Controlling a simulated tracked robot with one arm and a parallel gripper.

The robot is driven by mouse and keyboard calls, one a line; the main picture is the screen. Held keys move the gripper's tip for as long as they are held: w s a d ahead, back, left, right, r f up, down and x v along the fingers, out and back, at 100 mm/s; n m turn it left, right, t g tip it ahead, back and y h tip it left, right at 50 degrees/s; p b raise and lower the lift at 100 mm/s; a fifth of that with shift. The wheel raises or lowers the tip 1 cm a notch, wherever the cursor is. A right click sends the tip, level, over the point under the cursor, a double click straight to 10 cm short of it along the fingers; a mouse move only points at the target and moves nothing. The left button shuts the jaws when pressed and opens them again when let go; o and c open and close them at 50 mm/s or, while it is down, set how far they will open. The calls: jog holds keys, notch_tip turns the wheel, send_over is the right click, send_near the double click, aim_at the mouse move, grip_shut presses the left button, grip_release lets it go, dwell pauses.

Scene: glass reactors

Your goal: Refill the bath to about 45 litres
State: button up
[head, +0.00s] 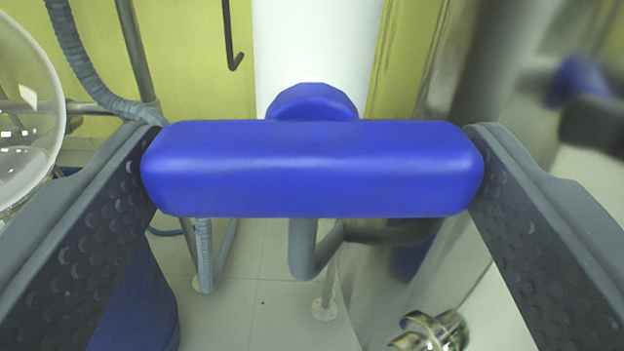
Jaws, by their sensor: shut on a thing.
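A blue bar-shaped valve handle (312,170) lies level across the middle of the head view. My gripper (312,172) is shut on it, with one dark dimpled finger touching each end. A round blue part (312,102) shows just behind the top of the handle. A grey pipe (303,248) comes down below the handle and bends to the right. The handle hides how it joins the pipe. I cannot make out the bath or any litre reading.
A glass vessel (25,110) stands at the left edge, with a ribbed hose (85,70) beside it. A blue drum (140,300) is low left. A blurred metal column (490,90) and another blue handle (580,82) are close on the right. Shiny metal fittings (435,330) are low right.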

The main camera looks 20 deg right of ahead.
jog(key=shift+f+m, duration=0.25)
jog(key=shift+m, duration=0.15)
jog(key=o, duration=1)
jog(key=shift+r, duration=0.15)
jog(key=shift+s, duration=0.1)
jog(key=shift+s+a+r, duration=0.15)
jog(key=shift+s+a, duration=0.05)
jog(key=shift+s, duration=0.4)
jog(key=p+v, duration=0.2)
jog(key=v, duration=1)
jog(key=shift+s, duration=0.2)
